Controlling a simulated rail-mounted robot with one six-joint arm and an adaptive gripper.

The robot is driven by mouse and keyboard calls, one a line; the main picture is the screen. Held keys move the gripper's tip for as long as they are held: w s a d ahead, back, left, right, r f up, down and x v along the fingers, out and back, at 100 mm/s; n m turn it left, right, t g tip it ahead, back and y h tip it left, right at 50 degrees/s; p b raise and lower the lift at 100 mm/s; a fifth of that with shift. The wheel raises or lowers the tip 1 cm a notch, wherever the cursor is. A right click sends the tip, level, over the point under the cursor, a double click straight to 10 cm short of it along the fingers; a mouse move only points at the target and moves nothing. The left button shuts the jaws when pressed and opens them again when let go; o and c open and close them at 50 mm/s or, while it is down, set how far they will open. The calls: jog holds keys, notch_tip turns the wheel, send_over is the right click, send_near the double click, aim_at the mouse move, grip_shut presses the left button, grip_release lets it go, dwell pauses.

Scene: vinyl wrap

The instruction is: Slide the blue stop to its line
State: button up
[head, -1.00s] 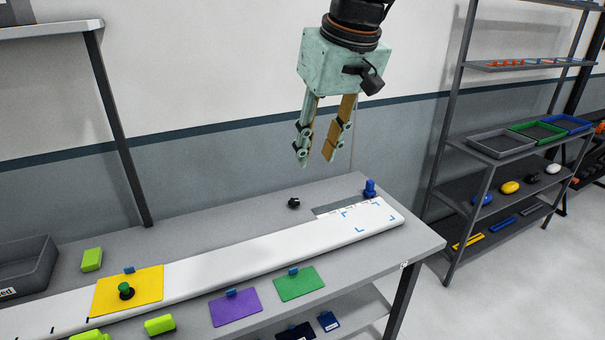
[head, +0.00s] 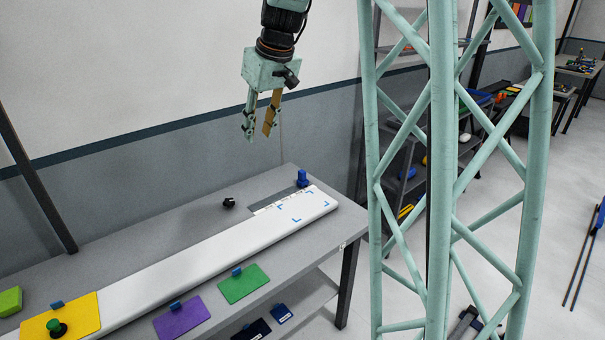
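The blue stop (head: 302,178) stands upright at the far right end of the grey workbench, behind the white board (head: 190,266). It is at the right end of a dark grey strip (head: 272,201) with small white labels along its near edge. The labels and any line there are too small to read. Blue corner marks (head: 296,220) show on the board's right end. My gripper (head: 257,136) hangs above the back of the bench, pointing down. Its two fingers are apart with nothing between them. It is left of the stop, higher, and not touching it.
A small black object (head: 228,202) lies left of the strip. A yellow sheet (head: 75,313) with a green knob lies on the board. Purple (head: 182,318) and green (head: 243,283) sheets lie along the front. A wall runs behind the bench. Shelving at right is partly hidden.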

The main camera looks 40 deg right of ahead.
jog(key=w+d+f, duration=0.5)
jog(key=d, duration=0.3)
jog(key=w+d+f, duration=0.4)
jog(key=d+f, duration=0.1)
jog(key=d, duration=0.3)
jog(key=p, duration=0.2)
send_near(303, 172)
jog(key=v, duration=0.3)
jog(key=shift+a, duration=0.1)
jog(key=shift+f, duration=0.1)
jog(key=shift+d+b+x, duration=0.1)
jog(key=shift+b+x, duration=0.05)
jog(key=shift+x, duration=3.2)
jog(key=shift+d+b+x, duration=0.15)
jog(key=shift+x, duration=3.2)
jog(key=shift+w, duration=0.15)
grip_shut()
